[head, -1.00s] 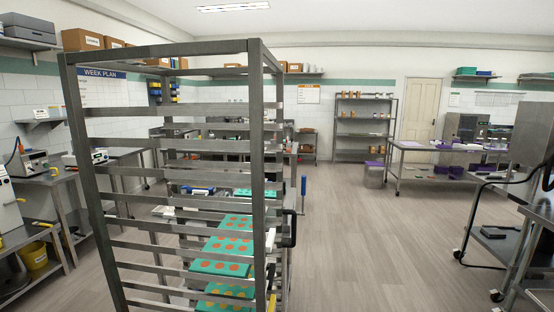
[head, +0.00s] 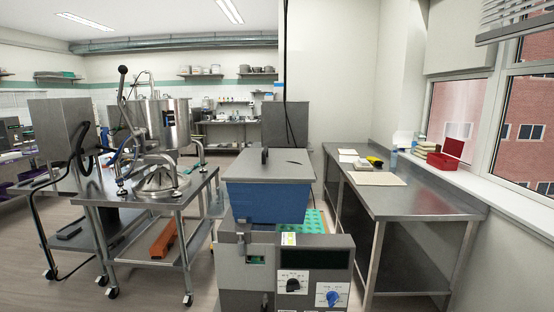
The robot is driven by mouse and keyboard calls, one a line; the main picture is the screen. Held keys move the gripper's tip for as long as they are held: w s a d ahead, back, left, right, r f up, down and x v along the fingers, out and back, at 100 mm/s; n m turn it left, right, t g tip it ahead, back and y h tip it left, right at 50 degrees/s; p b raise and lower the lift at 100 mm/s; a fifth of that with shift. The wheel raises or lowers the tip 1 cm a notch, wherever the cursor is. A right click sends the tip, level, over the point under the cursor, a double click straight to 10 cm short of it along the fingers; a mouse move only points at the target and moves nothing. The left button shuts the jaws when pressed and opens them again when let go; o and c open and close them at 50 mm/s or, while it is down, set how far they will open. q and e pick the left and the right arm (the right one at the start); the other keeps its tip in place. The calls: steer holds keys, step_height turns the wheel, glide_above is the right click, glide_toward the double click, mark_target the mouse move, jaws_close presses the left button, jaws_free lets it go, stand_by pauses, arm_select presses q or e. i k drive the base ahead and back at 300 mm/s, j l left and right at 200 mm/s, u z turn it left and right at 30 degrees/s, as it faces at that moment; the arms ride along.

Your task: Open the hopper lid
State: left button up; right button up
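The gummy depositor (head: 250,268) stands in front of me at the lower middle of the head view. Its blue hopper (head: 266,205) sits on top. A flat grey hopper lid (head: 272,168) covers the hopper and looks closed. A dark upright handle (head: 264,160) shows on the lid, left of its middle. Two knobs, one black and one blue, are on the front panel (head: 312,283). Neither of my grippers is in view.
A wheeled steel table (head: 150,190) with a large pot (head: 168,122) stands at left. A green mould tray (head: 314,222) shows behind the depositor.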

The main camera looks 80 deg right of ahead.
mark_target(265, 164)
steer(key=z, duration=2.6)
